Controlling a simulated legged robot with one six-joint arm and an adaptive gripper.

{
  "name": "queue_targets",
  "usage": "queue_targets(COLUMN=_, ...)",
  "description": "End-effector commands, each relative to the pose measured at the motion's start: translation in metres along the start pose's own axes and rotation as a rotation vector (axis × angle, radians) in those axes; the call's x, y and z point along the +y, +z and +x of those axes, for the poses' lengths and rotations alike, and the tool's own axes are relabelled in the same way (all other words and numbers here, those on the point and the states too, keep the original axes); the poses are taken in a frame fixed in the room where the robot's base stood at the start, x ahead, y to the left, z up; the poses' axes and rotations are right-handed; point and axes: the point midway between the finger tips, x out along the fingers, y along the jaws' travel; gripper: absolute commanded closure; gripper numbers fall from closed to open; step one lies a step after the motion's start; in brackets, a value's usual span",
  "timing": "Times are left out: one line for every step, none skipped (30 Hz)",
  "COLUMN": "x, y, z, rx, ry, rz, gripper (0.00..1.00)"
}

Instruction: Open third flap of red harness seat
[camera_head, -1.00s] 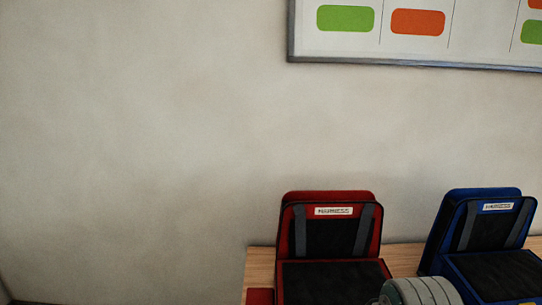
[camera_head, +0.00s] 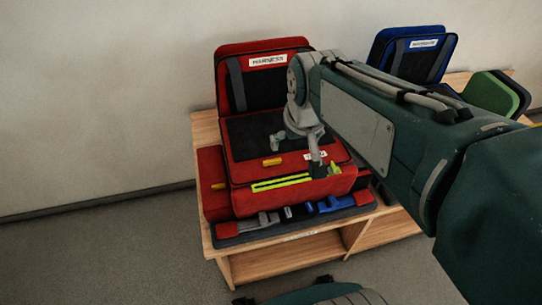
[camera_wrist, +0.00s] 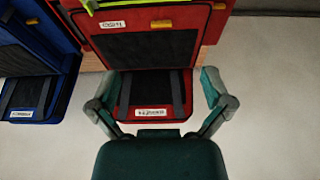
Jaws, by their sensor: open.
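The red harness seat (camera_head: 222,130) stands on the wooden bench in the head view, its labelled back panel (camera_head: 268,62) upright. A black-and-red panel (camera_head: 245,135) lies in front of it with a yellow tab (camera_head: 272,162) at its front edge. Lime-yellow straps (camera_head: 265,184) show below, and buckles and straps lie on a dark mat at the front. My gripper (camera_head: 298,158) is open and empty, above the right part of the seat, hiding some of it. In the wrist view the seat (camera_wrist: 198,52) appears inverted beyond my open gripper (camera_wrist: 160,80). I cannot tell whether the fingers touch it.
A blue harness seat (camera_head: 440,75) stands to the right, with a green-edged dark piece (camera_head: 495,95) beside it. The wooden bench (camera_head: 290,262) has open shelves below. A wall stands close behind. The floor (camera_head: 130,245) at left is clear.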

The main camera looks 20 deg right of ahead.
Motion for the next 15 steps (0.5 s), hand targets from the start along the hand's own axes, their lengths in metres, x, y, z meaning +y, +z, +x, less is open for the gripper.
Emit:
queue_targets(x=0.0, y=-0.012, z=0.011, rx=-0.028, ry=0.0, rz=0.0, gripper=0.0)
queue_targets(x=0.0, y=-0.018, z=0.016, rx=-0.041, ry=0.0, rz=0.0, gripper=0.0)
queue_targets(x=0.0, y=-0.027, z=0.023, rx=-0.058, ry=0.0, rz=0.0, gripper=0.0)
queue_targets(x=0.0, y=-0.033, z=0.029, rx=-0.071, ry=0.0, rz=0.0, gripper=0.0)
queue_targets(x=0.0, y=-0.039, z=0.035, rx=-0.083, ry=0.0, rz=0.0, gripper=0.0)
queue_targets(x=0.0, y=-0.047, z=0.044, rx=-0.101, ry=0.0, rz=0.0, gripper=0.0)
queue_targets(x=0.0, y=-0.052, z=0.051, rx=-0.114, ry=0.0, rz=0.0, gripper=0.0)
queue_targets(x=0.0, y=-0.058, z=0.059, rx=-0.126, ry=0.0, rz=0.0, gripper=0.0)
queue_targets(x=0.0, y=-0.065, z=0.068, rx=-0.143, ry=0.0, rz=0.0, gripper=0.0)
queue_targets(x=0.0, y=-0.07, z=0.076, rx=-0.156, ry=0.0, rz=0.0, gripper=0.0)
queue_targets(x=0.0, y=-0.075, z=0.084, rx=-0.169, ry=0.0, rz=0.0, gripper=0.0)
queue_targets(x=0.0, y=-0.082, z=0.095, rx=-0.185, ry=0.0, rz=0.0, gripper=0.0)
queue_targets(x=0.0, y=-0.086, z=0.104, rx=-0.198, ry=0.0, rz=0.0, gripper=0.0)
queue_targets(x=0.0, y=-0.09, z=0.113, rx=-0.211, ry=0.0, rz=0.0, gripper=0.0)
queue_targets(x=0.0, y=-0.096, z=0.125, rx=-0.228, ry=0.0, rz=0.0, gripper=0.0)
